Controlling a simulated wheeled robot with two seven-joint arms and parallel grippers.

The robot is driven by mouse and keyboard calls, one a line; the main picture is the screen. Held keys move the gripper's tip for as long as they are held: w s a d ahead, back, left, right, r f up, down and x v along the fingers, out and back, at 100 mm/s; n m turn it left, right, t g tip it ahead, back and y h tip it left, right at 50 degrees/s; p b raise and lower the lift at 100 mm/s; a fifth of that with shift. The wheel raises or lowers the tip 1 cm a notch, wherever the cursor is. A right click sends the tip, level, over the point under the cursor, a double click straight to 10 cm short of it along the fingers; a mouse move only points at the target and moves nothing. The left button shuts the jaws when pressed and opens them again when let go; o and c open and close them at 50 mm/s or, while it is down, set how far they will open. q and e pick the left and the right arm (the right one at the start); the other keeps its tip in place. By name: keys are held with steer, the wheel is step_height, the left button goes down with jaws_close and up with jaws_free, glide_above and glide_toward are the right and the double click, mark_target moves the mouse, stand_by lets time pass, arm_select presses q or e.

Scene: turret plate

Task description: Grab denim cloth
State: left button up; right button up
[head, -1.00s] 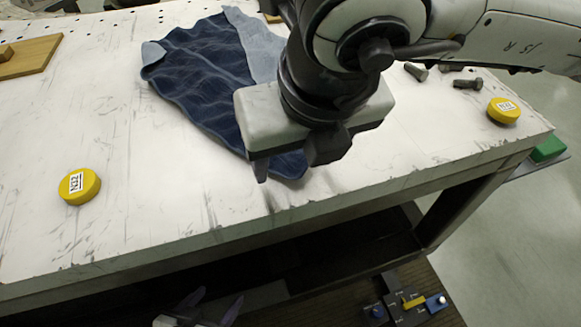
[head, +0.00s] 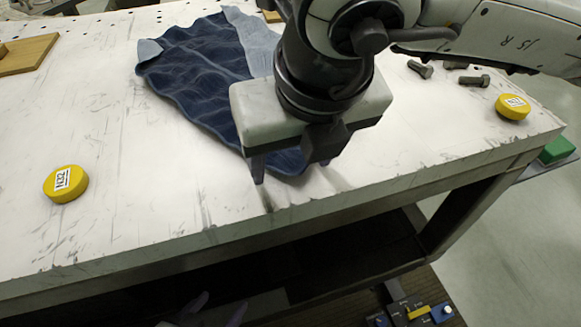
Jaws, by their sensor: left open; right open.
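The denim cloth (head: 195,72) lies on the white worktable, dark blue with a lighter strip along its right side and a pale folded corner at its upper left. My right gripper (head: 285,172) is open over the cloth's near tip and hides part of its right side. I cannot tell whether its fingers touch the cloth. My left gripper (head: 212,312) is open and empty at the bottom edge, below the front edge of the table, and only its fingertips show.
The scuffed white worktable (head: 120,210) has a yellow round piece (head: 66,184) at left and another yellow piece (head: 512,106) at right. Several bolts (head: 474,80) lie near the back right. A wooden board (head: 25,54) is at the far left.

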steer(key=shift+w+f+b, duration=0.15)
steer(key=shift+f+b, duration=0.4)
steer(key=shift+b, duration=0.1)
steer(key=shift+r, duration=0.1)
steer(key=shift+c, duration=0.5)
jaws_close()
step_height(320, 180, up, 12)
steer(key=p, duration=0.4)
steer(key=shift+p, duration=0.35)
step_height(320, 180, up, 36)
steer(key=p, duration=0.8)
